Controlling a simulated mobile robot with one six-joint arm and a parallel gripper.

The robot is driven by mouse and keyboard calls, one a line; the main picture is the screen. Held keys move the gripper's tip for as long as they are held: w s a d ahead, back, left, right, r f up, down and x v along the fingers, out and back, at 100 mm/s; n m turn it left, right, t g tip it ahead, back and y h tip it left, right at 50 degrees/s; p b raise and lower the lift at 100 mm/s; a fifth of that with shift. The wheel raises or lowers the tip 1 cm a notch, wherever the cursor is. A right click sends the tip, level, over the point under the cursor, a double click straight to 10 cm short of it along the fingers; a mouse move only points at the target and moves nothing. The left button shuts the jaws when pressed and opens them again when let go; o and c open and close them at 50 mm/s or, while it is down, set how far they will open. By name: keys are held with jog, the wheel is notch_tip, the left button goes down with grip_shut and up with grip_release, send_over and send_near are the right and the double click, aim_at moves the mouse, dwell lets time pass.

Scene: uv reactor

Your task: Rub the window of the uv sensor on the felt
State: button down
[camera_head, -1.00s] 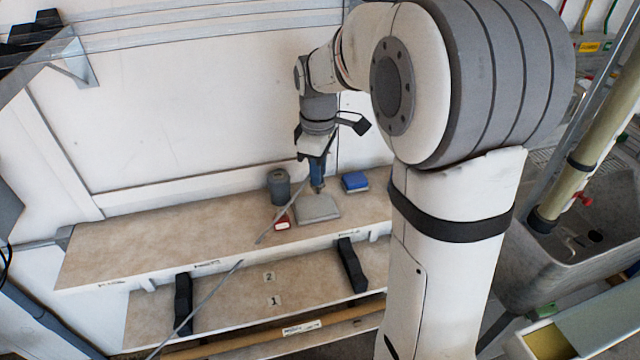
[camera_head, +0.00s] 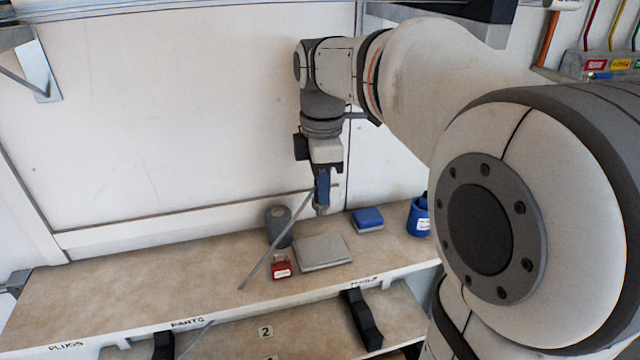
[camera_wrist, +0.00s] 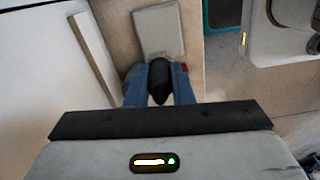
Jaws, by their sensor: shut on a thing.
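My gripper (camera_head: 322,200) points down and is shut on a small dark body, which I take for the uv sensor (camera_wrist: 158,82). In the wrist view it shows between the two blue fingers. Its grey tip (camera_head: 321,210) shows below the fingers in the head view; the window itself is not discernible. A flat grey pad, likely the felt (camera_head: 323,253), lies on the upper shelf. It also shows in the wrist view (camera_wrist: 158,30). The sensor's tip appears above the pad's back edge, apart from it.
On the upper shelf (camera_head: 150,285), a dark cylinder (camera_head: 279,228) and red padlock (camera_head: 281,267) stand close left of the pad. A blue block (camera_head: 367,219) and blue bottle (camera_head: 419,216) are to its right. The wall is close behind. The shelf's left part is clear.

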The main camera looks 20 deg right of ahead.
aim_at(324, 214)
jog(key=shift+d, duration=0.15)
jog(key=shift+f+b, duration=2.15)
jog(key=shift+f, duration=1.8)
jog(key=shift+f, duration=0.6)
jog(key=shift+d, duration=0.1)
jog(key=shift+d, duration=1)
jog(key=shift+a, duration=0.1)
jog(key=shift+a+p, duration=0.35)
jog(key=shift+a, duration=1.75)
jog(key=shift+d, duration=0.2)
jog(key=shift+d+f+p, duration=0.1)
jog(key=shift+d+p, duration=0.25)
jog(key=shift+d, duration=1.6)
